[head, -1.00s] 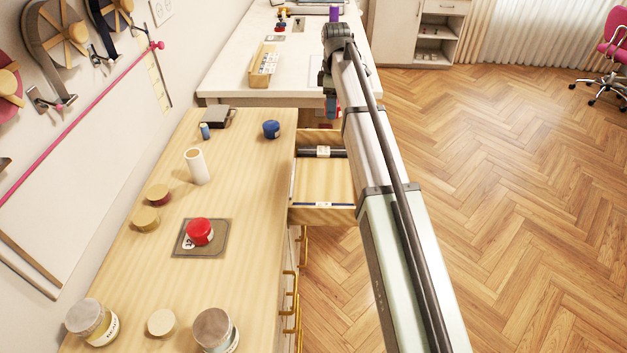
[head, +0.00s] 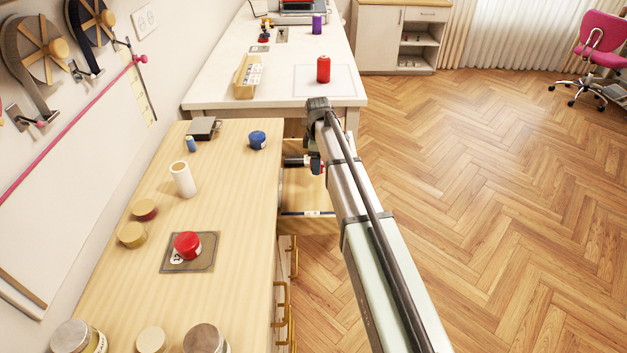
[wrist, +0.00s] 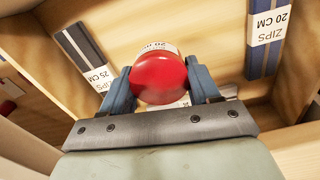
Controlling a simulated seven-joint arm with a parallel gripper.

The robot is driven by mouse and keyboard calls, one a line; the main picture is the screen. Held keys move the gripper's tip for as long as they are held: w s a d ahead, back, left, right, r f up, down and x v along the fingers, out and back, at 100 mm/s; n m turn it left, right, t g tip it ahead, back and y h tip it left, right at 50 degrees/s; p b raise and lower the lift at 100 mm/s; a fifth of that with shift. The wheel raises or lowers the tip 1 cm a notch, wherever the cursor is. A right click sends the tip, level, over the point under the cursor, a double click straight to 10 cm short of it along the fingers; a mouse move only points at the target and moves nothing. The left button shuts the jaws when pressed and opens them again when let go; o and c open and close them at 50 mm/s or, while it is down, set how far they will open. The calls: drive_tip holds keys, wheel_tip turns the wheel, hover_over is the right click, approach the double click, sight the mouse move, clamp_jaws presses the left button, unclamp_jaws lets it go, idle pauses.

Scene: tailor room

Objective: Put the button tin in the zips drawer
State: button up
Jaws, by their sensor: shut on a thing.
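My gripper (wrist: 172,90) is shut on a red round tin with a white label (wrist: 160,78), held between its blue fingers. In the wrist view, zip packs lie in the drawer: one marked 25 CM (wrist: 82,52) at left and one marked 20 CM (wrist: 267,40) at right. Wooden floor shows between them. I cannot tell whether the tin touches the drawer floor.
Another red tin (head: 187,244) sits on a dark mat (head: 206,261) on the wooden counter. A blue tin (head: 257,139), a white roll (head: 182,179) and several round tins stand there too. A red spool (head: 323,69) stands on the white table (head: 215,87) behind.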

sight(317, 184)
drive_tip(key=shift+f, duration=3.55)
drive_tip(key=shift+f, duration=0.15)
drive_tip(key=o, duration=1.1)
wheel_tip(317, 184, up, 12)
drive_tip(key=shift+r, duration=0.15)
